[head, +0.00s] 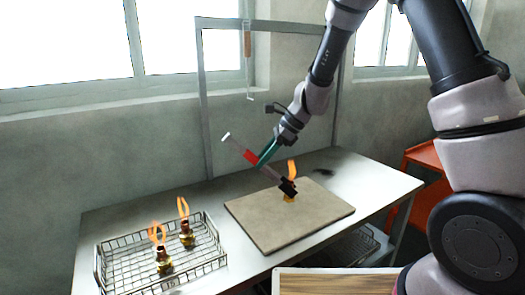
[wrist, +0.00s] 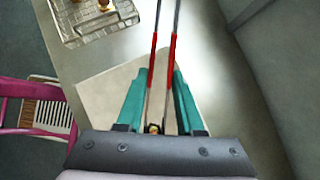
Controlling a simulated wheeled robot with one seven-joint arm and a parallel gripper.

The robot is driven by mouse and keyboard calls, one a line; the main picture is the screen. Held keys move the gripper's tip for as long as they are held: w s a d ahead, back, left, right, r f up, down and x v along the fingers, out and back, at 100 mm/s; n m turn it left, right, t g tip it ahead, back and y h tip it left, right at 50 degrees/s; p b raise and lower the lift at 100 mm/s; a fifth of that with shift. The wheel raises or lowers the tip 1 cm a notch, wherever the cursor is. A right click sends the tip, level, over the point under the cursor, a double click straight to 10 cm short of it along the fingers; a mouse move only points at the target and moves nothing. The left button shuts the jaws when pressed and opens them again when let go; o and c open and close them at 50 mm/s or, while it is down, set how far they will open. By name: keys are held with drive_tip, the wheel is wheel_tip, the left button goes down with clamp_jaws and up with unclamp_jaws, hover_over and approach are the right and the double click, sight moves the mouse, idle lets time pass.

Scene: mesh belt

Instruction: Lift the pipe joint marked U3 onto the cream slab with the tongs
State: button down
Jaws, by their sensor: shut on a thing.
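My gripper (head: 267,154) is shut on the tongs, its teal fingers around their red grips (head: 250,156); the grips also show in the wrist view (wrist: 151,72). The tongs slant down to the right, and their dark jaws (head: 288,187) are at a brass pipe joint (head: 289,198) with an orange tag, over the cream slab (head: 262,225). I cannot tell whether this joint touches the slab or is gripped by the jaws. Two more tagged brass joints, one nearer (head: 165,266) and one farther (head: 187,239), stand in the wire basket. No marking is readable.
The wire basket (head: 214,262) is left of the slab on the grey table (head: 125,215). A metal frame (head: 201,90) rises behind the table, with a tool (head: 248,45) hanging from it. An orange shelf (head: 424,155) stands at the right. The table's right end is mostly clear.

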drive_tip(key=shift+f, duration=0.35)
drive_tip(key=c, duration=0.9)
unclamp_jaws()
wheel_tip(320, 180, up, 10)
